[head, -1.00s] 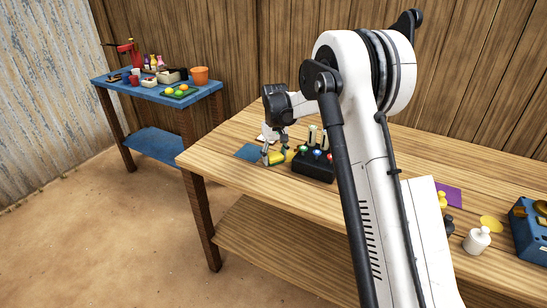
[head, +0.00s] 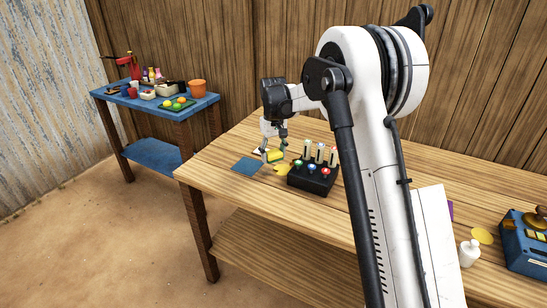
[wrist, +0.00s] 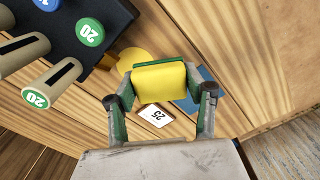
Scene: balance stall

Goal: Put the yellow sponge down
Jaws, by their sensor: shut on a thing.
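The yellow sponge (wrist: 160,84) is held between the two fingers of my gripper (wrist: 160,100) in the wrist view, with a finger pressed on each end. In the head view the yellow sponge (head: 275,156) is small in my gripper (head: 273,154), over the left part of the wooden table (head: 222,168). It seems to be a little above the tabletop. A blue mat (head: 246,166) lies to its left and a yellow disc (head: 283,169) just to its lower right. The sponge and fingers hide part of the blue mat (wrist: 186,104) in the wrist view.
A black box (head: 313,180) with coloured numbered caps and upright posts stands close right of the gripper. A white card marked 25 (wrist: 156,116) lies below the sponge. A white bottle (head: 469,252) and a blue device (head: 525,240) stand far right. The left front table is clear.

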